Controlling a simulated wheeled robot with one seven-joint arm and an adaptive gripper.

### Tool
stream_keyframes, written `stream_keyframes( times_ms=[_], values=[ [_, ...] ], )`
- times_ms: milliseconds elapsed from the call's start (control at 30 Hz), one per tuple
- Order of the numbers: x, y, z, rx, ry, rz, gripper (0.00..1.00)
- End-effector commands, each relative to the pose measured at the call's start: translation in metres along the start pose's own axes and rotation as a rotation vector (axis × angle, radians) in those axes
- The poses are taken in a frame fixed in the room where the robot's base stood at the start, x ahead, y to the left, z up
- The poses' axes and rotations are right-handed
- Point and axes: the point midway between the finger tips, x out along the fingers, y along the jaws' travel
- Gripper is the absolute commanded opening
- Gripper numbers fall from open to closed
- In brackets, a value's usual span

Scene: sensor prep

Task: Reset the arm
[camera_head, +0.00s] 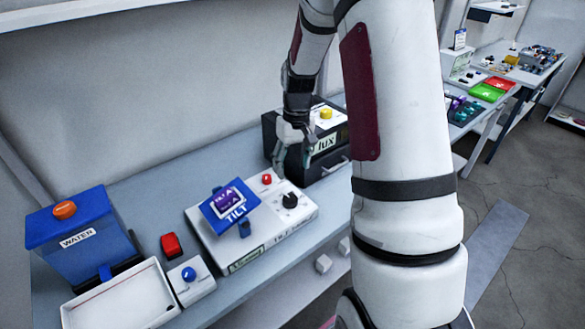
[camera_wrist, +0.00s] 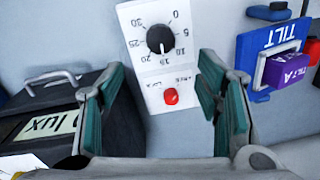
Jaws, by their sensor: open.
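My gripper (camera_head: 292,155) hangs over the workbench, between the black lux box and the white tilt device. In the wrist view my gripper (camera_wrist: 163,100) is open and empty, with its teal finger pads apart. The white panel of the tilt device (camera_wrist: 139,40) shows between and beyond the fingers, with a black dial and a red button. My white arm reaches across the middle of the head view and hides part of the bench.
The black lux box (camera_head: 338,168) with a yellow knob is close to my gripper. The tilt device (camera_head: 270,235) carries a blue tilt plate (camera_head: 218,222) with a purple block. A blue water tank (camera_head: 80,260), white tray (camera_head: 125,308) and red block (camera_head: 171,245) stand left.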

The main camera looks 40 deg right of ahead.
Motion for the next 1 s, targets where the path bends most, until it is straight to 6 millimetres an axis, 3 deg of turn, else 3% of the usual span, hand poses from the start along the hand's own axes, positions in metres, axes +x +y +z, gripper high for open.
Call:
stream_keyframes(
  times_ms=[400,500,567,733,1000],
  values=[
    [0.000,0.000,0.000,0.000,0.001,0.000,0.59],
    [-0.008,-0.005,0.001,-0.005,0.010,0.004,0.59],
    [-0.019,-0.011,0.003,-0.011,0.022,0.009,0.59],
    [-0.072,-0.043,0.019,-0.039,0.085,0.032,0.59],
    [-0.149,-0.097,0.072,-0.085,0.199,0.055,0.59]
  ],
)
